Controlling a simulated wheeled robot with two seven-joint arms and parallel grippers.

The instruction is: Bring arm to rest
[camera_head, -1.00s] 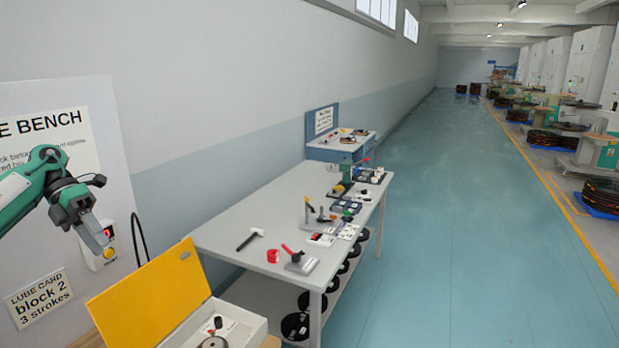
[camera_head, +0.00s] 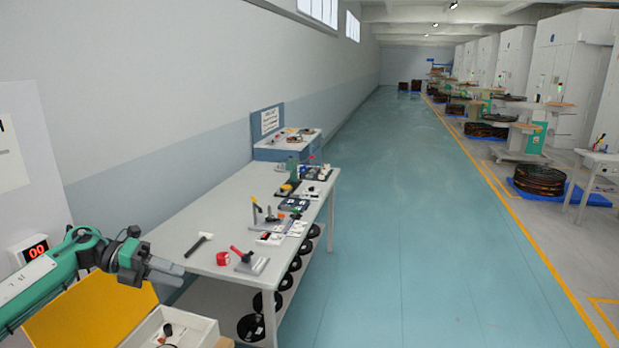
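My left arm (camera_head: 45,287) comes in from the left edge, green and light grey with dark joints. It reaches across in front of the yellow lid. My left gripper (camera_head: 168,271) points right, with its grey fingers above the open white box and left of the long table. The fingers are seen from the side and overlap, so their opening is unclear. I see nothing held in them. My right gripper is not in view.
A yellow lid (camera_head: 92,316) stands raised behind a white box (camera_head: 202,333). A long grey table (camera_head: 190,262) holds a hammer (camera_head: 200,243), a red tape roll (camera_head: 222,259) and other tools. A red-digit display (camera_head: 36,251) is at left. The aisle floor (camera_head: 400,220) is clear.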

